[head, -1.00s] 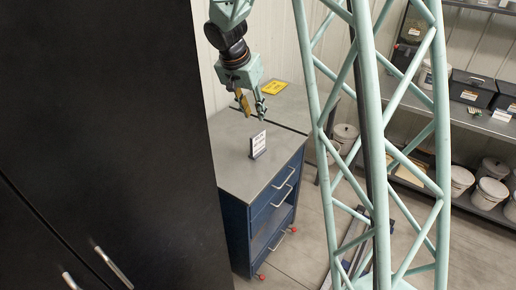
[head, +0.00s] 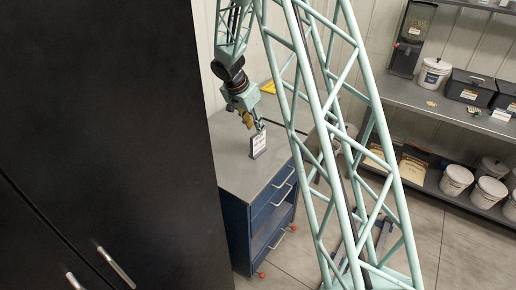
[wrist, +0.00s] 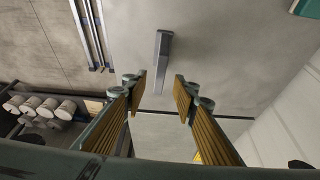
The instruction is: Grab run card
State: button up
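The run card (head: 259,141) is a small white card with dark print, upright in a dark holder on the grey top of a blue drawer cabinet (head: 238,172). My gripper (head: 254,122) is just above and behind the card in the head view, pointing down, and overlaps its top edge there. In the wrist view the card and holder (wrist: 162,62) show nearly edge-on as a narrow grey bar. It lies beyond my open fingertips (wrist: 159,77), roughly centred between them. No contact shows. The ribbed yellow finger pads are apart with nothing between them.
A yellow sign (head: 268,87) lies behind the cabinet top. A tall black cabinet (head: 100,130) stands at the left. Shelves at the right hold white buckets (head: 456,180) and black boxes (head: 472,88). The cabinet top around the card is clear.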

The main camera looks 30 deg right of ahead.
aim_at(262, 142)
jog(key=shift+f, duration=0.1)
dwell(0.3)
jog(key=shift+x, duration=4.25)
jog(key=shift+p+x, duration=0.3)
jog(key=shift+x, duration=2.25)
jog(key=shift+w+f+b, duration=0.1)
jog(key=shift+f+b, duration=0.15)
jog(key=shift+b, duration=0.75)
jog(key=shift+c, duration=0.7)
jog(key=c, duration=0.4)
jog(key=shift+r+p, duration=0.35)
jog(key=shift+p, duration=0.7)
